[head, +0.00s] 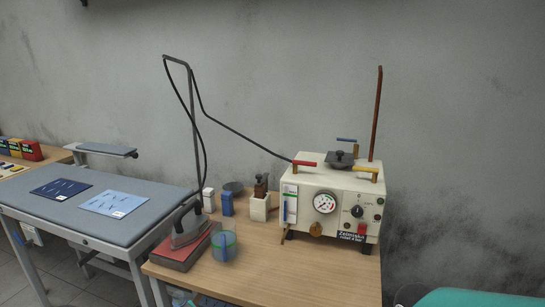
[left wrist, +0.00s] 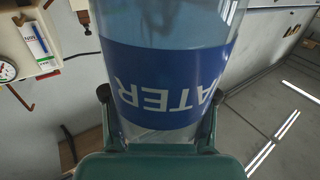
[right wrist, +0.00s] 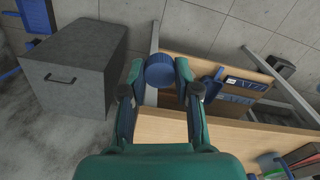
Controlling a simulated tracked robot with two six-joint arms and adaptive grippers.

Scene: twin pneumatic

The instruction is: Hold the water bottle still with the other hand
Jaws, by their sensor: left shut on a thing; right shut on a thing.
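The water bottle (left wrist: 165,75) fills the middle of the left wrist view, clear with a blue label whose white letters appear upside down. My left gripper (left wrist: 160,95) is shut around its body, one finger on each side. In the right wrist view, my right gripper (right wrist: 160,75) is shut on a round blue cap (right wrist: 159,66) between its fingertips. No bottle body shows below the cap there, so I cannot tell whether it sits on the bottle. Neither gripper nor the held bottle shows in the head view.
A grey ironing table (head: 100,215) stands left. A grey cabinet (right wrist: 75,75) stands on the floor.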

